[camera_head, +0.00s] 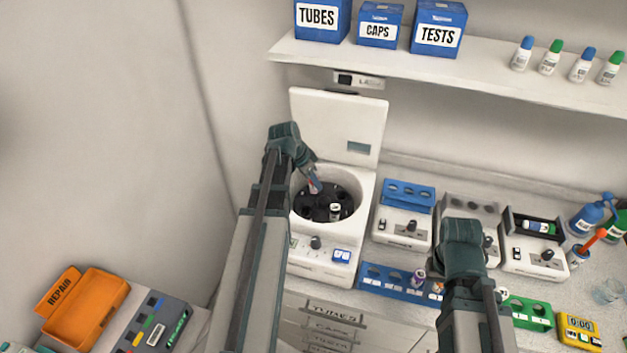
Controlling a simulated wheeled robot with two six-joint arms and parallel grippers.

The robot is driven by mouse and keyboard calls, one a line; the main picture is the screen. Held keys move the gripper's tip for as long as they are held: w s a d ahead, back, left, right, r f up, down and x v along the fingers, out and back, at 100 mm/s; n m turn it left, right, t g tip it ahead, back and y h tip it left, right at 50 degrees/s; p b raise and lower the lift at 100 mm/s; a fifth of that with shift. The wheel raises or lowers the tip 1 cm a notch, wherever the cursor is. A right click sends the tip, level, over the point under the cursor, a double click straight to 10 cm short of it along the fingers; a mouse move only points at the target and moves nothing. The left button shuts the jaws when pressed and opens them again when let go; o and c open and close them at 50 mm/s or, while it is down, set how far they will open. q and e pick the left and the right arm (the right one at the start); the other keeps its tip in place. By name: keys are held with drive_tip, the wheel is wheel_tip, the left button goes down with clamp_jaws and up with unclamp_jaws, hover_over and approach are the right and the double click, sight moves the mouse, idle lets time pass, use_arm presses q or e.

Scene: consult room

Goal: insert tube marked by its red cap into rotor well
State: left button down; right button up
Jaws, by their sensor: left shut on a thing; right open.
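The centrifuge (359,233) stands open with its lid (340,118) raised behind it. Its dark rotor (318,209) lies inside the round bowl, and a white-capped tube (335,211) stands in it. My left gripper (310,176) is over the left back part of the rotor, shut on a tube (315,185) with some red showing near the jaws. The tube is tilted, and its upper end is partly hidden by the gripper. I cannot tell whether its lower end touches a well. My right gripper (462,275) is open above the blue rack's right end, its fingertips mostly hidden.
A blue tube rack (385,284) with a purple-capped tube (418,278) is in front. Several white bench devices (402,229) stand right of the centrifuge. A green rack (530,312) and yellow timer (580,331) are front right. An orange bin (98,302) is at left.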

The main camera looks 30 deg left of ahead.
use_arm(q)
drive_tip(key=shift+c, duration=2.2)
unclamp_jaws()
drive_tip(key=p+v, duration=1.2)
drive_tip(key=v, duration=0.1)
drive_tip(key=shift+r+p, duration=0.35)
drive_tip(key=shift+p, duration=0.05)
drive_tip(key=shift+s+a, duration=0.1)
